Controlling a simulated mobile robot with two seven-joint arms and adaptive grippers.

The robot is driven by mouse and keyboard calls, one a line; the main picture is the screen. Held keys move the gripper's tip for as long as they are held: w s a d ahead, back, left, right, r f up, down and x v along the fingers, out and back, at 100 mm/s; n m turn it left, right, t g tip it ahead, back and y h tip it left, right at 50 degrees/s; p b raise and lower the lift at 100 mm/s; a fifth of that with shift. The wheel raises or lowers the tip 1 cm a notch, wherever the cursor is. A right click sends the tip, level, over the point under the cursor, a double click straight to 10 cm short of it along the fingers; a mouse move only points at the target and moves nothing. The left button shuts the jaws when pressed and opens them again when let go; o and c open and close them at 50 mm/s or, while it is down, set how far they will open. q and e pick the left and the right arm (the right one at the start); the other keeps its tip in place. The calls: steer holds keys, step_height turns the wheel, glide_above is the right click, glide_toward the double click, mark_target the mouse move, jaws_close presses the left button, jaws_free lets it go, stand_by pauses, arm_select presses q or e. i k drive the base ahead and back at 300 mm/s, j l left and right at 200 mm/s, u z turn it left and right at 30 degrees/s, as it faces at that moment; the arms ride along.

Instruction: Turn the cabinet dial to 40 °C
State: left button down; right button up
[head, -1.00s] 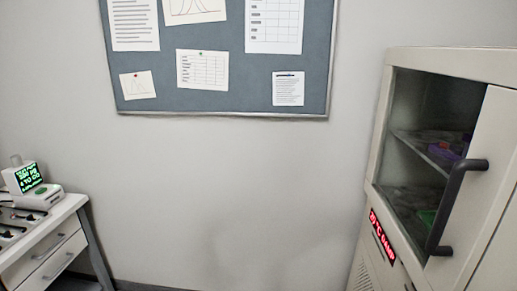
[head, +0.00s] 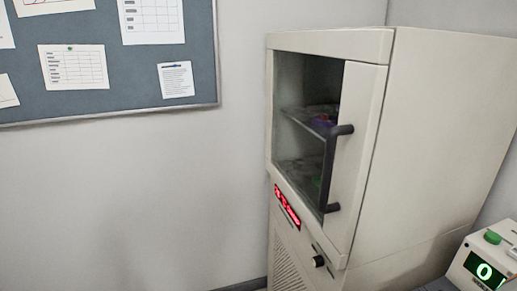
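The cabinet (head: 430,130) stands right of the middle in the head view, a tall cream box with a glass door and a dark handle (head: 333,170). Its dial (head: 318,261), a small dark knob, sits on the front below the door. A red lit display (head: 287,208) is to the upper left of the dial; its text is too slanted and blurred to read now. Neither of my grippers shows in the view.
Purple and green items lie on shelves behind the glass. A white device (head: 487,262) with a green button and a green-lit screen stands at the lower right. A pinboard (head: 120,98) hangs on the left wall. Bare wall lies between pinboard and cabinet.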

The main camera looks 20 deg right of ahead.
mark_target(318, 261)
steer(key=i+j, duration=0.35)
steer(key=i+z, duration=0.15)
steer(key=z, duration=1.55)
